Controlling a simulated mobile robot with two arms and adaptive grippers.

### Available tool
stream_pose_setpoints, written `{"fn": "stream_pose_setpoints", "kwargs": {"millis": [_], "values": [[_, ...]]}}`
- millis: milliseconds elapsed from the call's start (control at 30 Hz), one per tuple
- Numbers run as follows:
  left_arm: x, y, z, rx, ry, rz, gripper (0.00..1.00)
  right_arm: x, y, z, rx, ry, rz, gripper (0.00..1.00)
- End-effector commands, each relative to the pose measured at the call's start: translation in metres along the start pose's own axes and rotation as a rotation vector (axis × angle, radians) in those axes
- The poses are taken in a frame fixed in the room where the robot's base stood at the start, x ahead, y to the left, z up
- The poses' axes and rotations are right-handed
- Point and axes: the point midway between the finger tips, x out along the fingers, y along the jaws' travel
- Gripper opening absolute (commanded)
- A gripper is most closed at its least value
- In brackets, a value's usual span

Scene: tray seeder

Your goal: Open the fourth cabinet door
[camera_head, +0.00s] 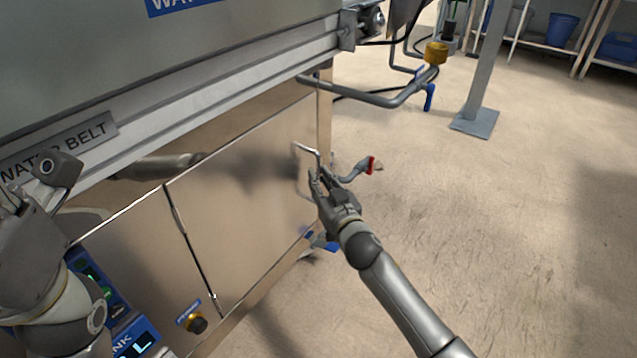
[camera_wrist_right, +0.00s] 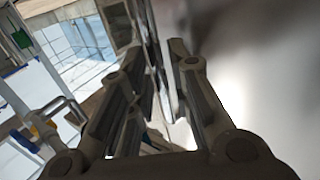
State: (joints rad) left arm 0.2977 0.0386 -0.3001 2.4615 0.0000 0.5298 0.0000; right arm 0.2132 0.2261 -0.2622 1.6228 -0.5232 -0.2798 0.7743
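The shiny brownish cabinet door (camera_head: 240,190) at the right end of the machine looks shut, flush with the front. Its thin bent metal handle (camera_head: 304,148) is near the door's right edge. My right gripper (camera_head: 316,178) is at the lower part of this handle, close to the door face. In the right wrist view its two fingers (camera_wrist_right: 155,60) are apart, with a thin bright metal piece between them; whether they touch it cannot be told. My left gripper (camera_head: 12,203) is at the left edge, partly cut off, its fingers unclear.
A grey pipe (camera_head: 370,97) with a blue valve lever juts out from the machine's end, above my right gripper. A yellow-black knob (camera_head: 197,323) and a control panel (camera_head: 100,290) are low on the left. The floor (camera_head: 500,220) at the right is clear.

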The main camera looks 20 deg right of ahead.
Motion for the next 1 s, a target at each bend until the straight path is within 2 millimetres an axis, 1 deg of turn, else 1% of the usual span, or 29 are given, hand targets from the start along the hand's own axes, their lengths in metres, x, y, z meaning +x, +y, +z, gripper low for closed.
{"fn": "stream_pose_setpoints", "kwargs": {"millis": [33,200,500,600,667,1000], "values": [[-0.0007,0.0007,-0.0020,0.001,0.009,0.003,0.40,0.0056,-0.0001,0.0014,-0.001,0.001,0.000,0.19],[0.0027,0.0014,-0.0040,0.003,0.020,0.007,0.40,0.0143,0.0000,0.0003,0.001,0.000,0.000,0.19],[0.0038,0.0016,-0.0039,0.003,0.020,0.008,0.40,0.0154,0.0000,-0.0001,0.000,-0.001,0.000,0.19],[0.0038,0.0016,-0.0038,0.003,0.020,0.008,0.40,0.0154,0.0000,-0.0001,0.000,-0.001,0.000,0.07],[0.0037,0.0017,-0.0038,0.003,0.020,0.008,0.40,0.0153,0.0000,-0.0002,0.000,-0.001,0.000,0.00],[0.0034,0.0017,-0.0039,0.002,0.020,0.008,0.40,0.0155,-0.0004,-0.0001,0.000,0.000,0.000,0.00]]}}
